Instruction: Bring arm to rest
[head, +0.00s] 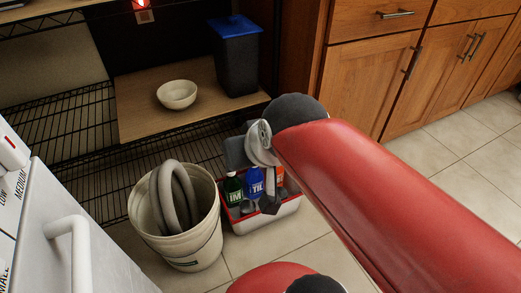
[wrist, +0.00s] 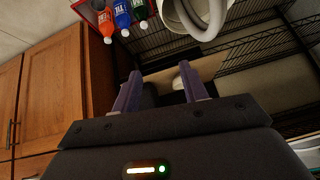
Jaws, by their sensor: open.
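My red arm reaches in from the right of the head view and bends down over a red and white crate (head: 262,224). My gripper shows in the wrist view (wrist: 160,88) with its two purple fingers spread apart and nothing between them. In the head view my wrist partly hides the crate and its bottles, and the fingers are hard to make out. The crate holds a green bottle (head: 233,188), a blue bottle (head: 255,183) and an orange bottle (head: 278,178). I cannot tell the exact gap between gripper and crate.
A white bucket (head: 193,238) with a grey hose (head: 176,200) stands left of the crate. Behind is a wire rack (head: 70,130) with a board bearing a bowl (head: 177,94) and a blue-lidded bin (head: 237,62). Wooden cabinets (head: 370,75) stand right; tiled floor (head: 450,150) before them is clear.

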